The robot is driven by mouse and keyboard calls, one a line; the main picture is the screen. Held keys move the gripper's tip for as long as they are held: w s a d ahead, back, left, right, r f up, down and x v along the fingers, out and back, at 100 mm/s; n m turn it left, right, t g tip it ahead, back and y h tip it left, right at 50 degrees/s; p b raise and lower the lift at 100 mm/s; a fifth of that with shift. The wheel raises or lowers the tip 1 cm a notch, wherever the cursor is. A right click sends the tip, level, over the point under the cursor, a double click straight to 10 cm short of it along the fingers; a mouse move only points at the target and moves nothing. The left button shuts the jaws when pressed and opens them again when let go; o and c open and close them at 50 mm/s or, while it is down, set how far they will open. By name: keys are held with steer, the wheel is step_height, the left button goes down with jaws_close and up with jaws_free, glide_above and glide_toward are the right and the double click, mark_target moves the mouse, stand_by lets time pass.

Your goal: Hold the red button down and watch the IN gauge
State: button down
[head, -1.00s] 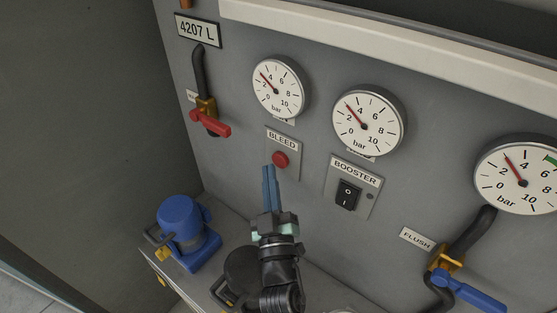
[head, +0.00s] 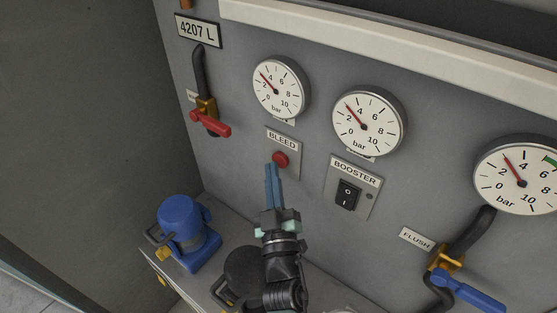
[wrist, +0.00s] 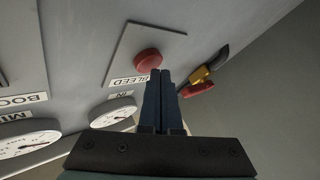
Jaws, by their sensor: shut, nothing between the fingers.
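The red button (head: 280,159) sits on a small plate labelled BLEED on the grey panel; it also shows in the wrist view (wrist: 148,61). My gripper (head: 271,166) is shut, its blue fingers together and empty. Its tips are at the lower left edge of the button in the head view. In the wrist view the tips (wrist: 160,71) overlap the button's lower edge; I cannot tell whether they touch it. The IN gauge (head: 278,87) is above the button, its needle near 2 to 3 bar. Its label is readable in the wrist view, where the gauge (wrist: 113,113) is partly hidden.
A BOOSTER rocker switch (head: 347,194) and a second gauge (head: 367,124) are to the right. A red-handled valve (head: 211,123) is at the left. A blue pump-like unit (head: 183,232) stands below. A blue-handled FLUSH valve (head: 468,291) is at the lower right.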

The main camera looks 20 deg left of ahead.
steer(key=shift+w+d, duration=0.25)
steer(key=shift+w, duration=0.3)
stand_by(2.0)
stand_by(1.2)
steer(key=shift+s+a, duration=0.2)
steer(key=shift+s, duration=0.25)
steer(key=shift+s+a, duration=0.2)
steer(key=shift+s, duration=0.25)
steer(key=shift+s+a+b, duration=0.2)
steer(key=shift+s+a, duration=0.1)
steer(key=shift+s, duration=0.5)
steer(key=shift+s+a+b, duration=0.2)
steer(key=shift+s+a, duration=0.05)
steer(key=shift+s, duration=0.55)
steer(key=shift+s+a+b, duration=0.2)
steer(key=shift+s+a, duration=0.1)
steer(key=shift+s, duration=0.5)
